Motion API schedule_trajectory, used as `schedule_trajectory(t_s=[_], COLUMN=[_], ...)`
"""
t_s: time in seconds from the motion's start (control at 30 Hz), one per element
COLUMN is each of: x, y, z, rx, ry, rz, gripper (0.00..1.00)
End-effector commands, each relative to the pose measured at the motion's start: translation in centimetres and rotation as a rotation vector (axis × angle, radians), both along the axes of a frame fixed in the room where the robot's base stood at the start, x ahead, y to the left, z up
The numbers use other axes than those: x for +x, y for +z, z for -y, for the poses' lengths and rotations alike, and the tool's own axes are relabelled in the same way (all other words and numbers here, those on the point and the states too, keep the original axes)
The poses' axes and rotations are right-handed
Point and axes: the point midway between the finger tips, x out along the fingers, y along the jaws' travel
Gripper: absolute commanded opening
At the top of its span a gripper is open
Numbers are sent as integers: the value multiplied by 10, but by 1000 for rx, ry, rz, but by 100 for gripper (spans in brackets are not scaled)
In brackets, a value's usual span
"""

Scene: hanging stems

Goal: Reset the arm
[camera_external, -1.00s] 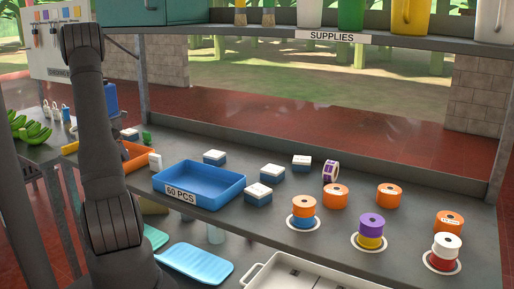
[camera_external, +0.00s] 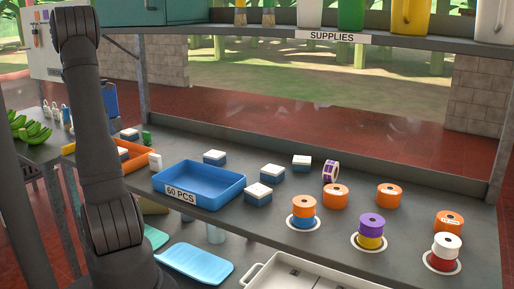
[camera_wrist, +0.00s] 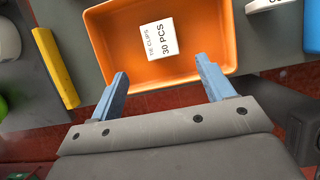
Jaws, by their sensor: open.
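My gripper (camera_wrist: 162,84) shows in the wrist view with its two blue fingers wide apart and nothing between them. An orange tray (camera_wrist: 108,50) lies beyond the fingertips, with a white card (camera_wrist: 158,40) in it reading "TIE CLIPS 30 PCS". In the external view my arm stands at the left, and the gripper itself is hidden or out of frame there. The orange tray (camera_external: 134,158) shows partly behind my arm.
A blue tray (camera_external: 200,185) labelled "60 PCS" sits on the bench, with several white-topped blue boxes (camera_external: 258,193) and stacked spools (camera_external: 371,230) to its right. A yellow block (camera_wrist: 56,68) lies left of the orange tray. The supplies shelf (camera_external: 400,42) runs above.

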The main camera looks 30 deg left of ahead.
Motion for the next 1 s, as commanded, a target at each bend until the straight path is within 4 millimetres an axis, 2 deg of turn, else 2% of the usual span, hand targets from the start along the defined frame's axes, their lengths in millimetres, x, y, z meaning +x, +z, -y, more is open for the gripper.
schedule_trajectory(t_s=[0.27,0.43,1.0], x=[0,6,47], y=[-1,-14,-116], z=[0,0,0], rx=[0,-1,-3], ry=[0,0,0], rz=[0,0,-1], gripper=[74,74,74])
